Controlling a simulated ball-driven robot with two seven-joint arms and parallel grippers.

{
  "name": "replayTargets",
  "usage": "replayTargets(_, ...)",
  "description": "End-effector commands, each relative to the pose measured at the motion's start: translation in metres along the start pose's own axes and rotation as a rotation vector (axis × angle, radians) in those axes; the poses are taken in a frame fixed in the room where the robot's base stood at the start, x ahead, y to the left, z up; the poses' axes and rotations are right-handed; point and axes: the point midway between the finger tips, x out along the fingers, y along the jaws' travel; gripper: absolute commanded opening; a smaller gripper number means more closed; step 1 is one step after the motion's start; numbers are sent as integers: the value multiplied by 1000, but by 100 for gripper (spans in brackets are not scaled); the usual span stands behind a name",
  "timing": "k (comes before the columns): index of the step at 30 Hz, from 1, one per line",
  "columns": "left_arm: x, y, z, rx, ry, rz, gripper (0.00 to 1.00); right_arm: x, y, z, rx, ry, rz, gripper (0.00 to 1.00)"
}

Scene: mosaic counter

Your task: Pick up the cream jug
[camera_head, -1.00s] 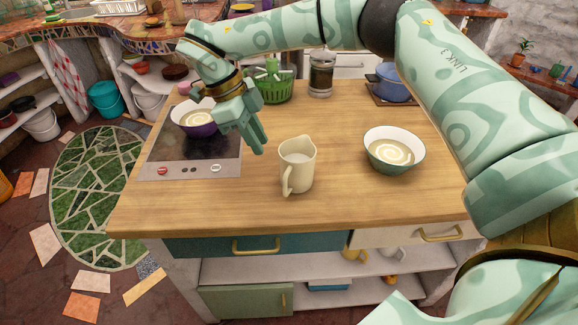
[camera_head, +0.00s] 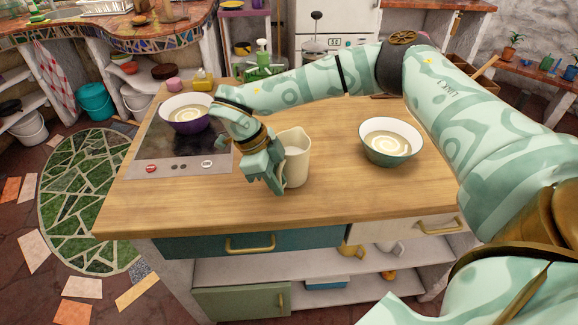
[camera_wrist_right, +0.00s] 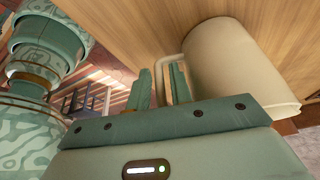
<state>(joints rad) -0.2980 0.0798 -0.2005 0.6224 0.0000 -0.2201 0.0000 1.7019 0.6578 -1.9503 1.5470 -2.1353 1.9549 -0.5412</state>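The cream jug (camera_head: 298,158) stands upright on the wooden counter (camera_head: 350,196). It also shows large in the right wrist view (camera_wrist_right: 235,65). My right gripper (camera_head: 276,188) is low at the jug's left side and hides its handle in the head view. In the right wrist view the handle (camera_wrist_right: 157,82) passes between the two fingers of my right gripper (camera_wrist_right: 161,84). One finger is inside the handle loop and one outside. The fingers stand apart, with gaps visible beside the handle. My left gripper is in neither view.
A purple bowl (camera_head: 174,127) of swirled soup sits on the dark cooktop (camera_head: 150,145) to the left. A green-and-white bowl (camera_head: 391,159) of similar soup stands right of the jug. The counter's front part is clear.

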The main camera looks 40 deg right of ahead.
Motion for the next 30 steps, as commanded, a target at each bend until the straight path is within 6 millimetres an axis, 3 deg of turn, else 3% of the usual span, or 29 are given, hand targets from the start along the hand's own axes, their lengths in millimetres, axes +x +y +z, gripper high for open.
replayTargets(2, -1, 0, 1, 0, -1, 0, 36, -1, 0, 0, 0, -1, 0, 21)
replayTargets(5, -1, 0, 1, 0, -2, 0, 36, -1, 0, 0, 0, 0, 0, 0)
replayTargets(19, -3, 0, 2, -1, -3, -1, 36, -7, 0, -2, 1, -2, -1, 0)
replayTargets(25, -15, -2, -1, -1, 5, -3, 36, -35, 0, -13, 2, -5, -4, 0)
replayTargets(30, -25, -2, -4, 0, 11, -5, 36, -72, 27, -15, -4, -5, -5, 0)
